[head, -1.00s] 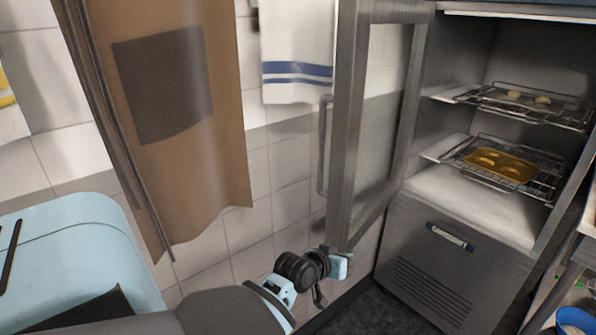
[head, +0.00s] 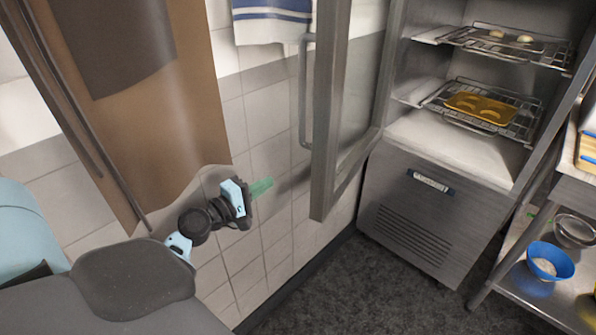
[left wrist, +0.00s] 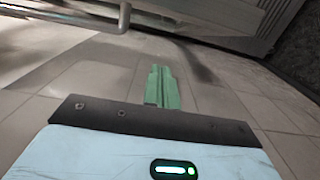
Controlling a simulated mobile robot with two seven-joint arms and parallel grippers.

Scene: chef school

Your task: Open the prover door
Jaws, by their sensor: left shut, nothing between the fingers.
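The prover (head: 430,205) stands at the right in the head view, with its inside showing. Its glass door (head: 352,95) with a steel frame is swung wide open to the left, toward the tiled wall. The door's bar handle (head: 306,90) is on the door's left side, and a bar also shows at the top of the left wrist view (left wrist: 122,18). My left gripper (head: 262,187) is shut and empty, left of the door's lower corner and apart from it. Its green fingers (left wrist: 162,88) are together in the left wrist view. My right gripper is not in view.
Inside the prover, wire racks hold a yellow mould tray (head: 482,108) and dough pieces. A brown apron (head: 150,110) and a white-blue towel (head: 270,20) hang on the wall. A steel shelf with a blue bowl (head: 550,262) stands right. Floor before the prover is clear.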

